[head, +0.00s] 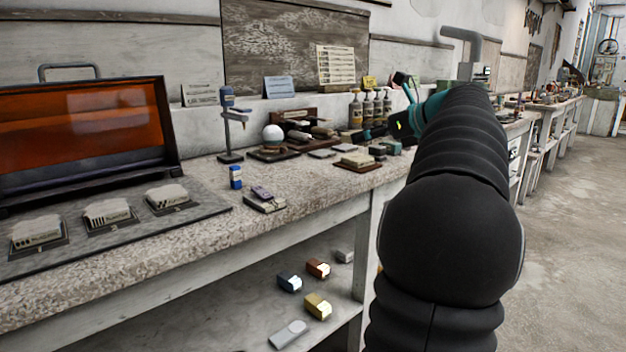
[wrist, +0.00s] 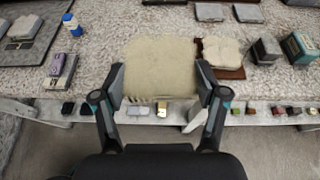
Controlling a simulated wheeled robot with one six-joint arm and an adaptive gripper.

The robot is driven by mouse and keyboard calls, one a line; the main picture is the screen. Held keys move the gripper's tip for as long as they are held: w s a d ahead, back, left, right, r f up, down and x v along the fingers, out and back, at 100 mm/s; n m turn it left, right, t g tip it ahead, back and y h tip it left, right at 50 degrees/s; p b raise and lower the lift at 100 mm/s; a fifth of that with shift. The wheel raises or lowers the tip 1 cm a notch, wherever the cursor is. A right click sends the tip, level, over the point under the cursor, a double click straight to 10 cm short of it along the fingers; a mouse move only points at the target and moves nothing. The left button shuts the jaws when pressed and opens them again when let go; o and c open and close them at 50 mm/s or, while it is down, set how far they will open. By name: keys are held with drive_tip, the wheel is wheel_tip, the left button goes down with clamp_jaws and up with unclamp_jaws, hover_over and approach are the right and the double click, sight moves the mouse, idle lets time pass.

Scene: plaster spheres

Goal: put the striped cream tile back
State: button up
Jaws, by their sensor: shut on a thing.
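In the wrist view my gripper (wrist: 161,80) is shut on a cream tile (wrist: 160,60), one finger at each side. The tile hangs over the bench's front edge region, with small marks along its near edge that are too small to read clearly. In the head view my gripper's teal part (head: 415,118) shows beyond my black arm; the held tile cannot be made out there. Three other cream tiles sit on dark stands on a grey mat (head: 215,207): one with dots (head: 38,229), one with upright bars (head: 108,213), one with slanted stripes (head: 167,197).
A brown board with a pale slab (wrist: 222,50) lies just right of the held tile. A blue bottle (head: 236,177) and a purple-topped stack (head: 264,199) stand right of the mat. An orange-fronted case (head: 95,130) stands behind it. Small blocks lie on the lower shelf (head: 240,325).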

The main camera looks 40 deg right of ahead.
drive_tip(key=shift+w+d, duration=0.1)
drive_tip(key=shift+w, duration=0.25)
drive_tip(key=b, duration=0.2)
hover_over(322, 181)
wheel_tip(322, 181, down, 7)
drive_tip(key=shift+s+r, duration=0.1)
drive_tip(key=shift+s, duration=0.05)
drive_tip(key=shift+m+h, duration=0.3)
drive_tip(key=shift+f+b, duration=0.3)
drive_tip(key=shift+f, duration=1.7)
drive_tip(key=shift+f, duration=0.15)
drive_tip(key=o, duration=1.5)
drive_tip(key=shift+c, duration=0.2)
drive_tip(key=shift+r, duration=0.2)
drive_tip(key=v, duration=1.1)
drive_tip(key=shift+s, duration=0.45)
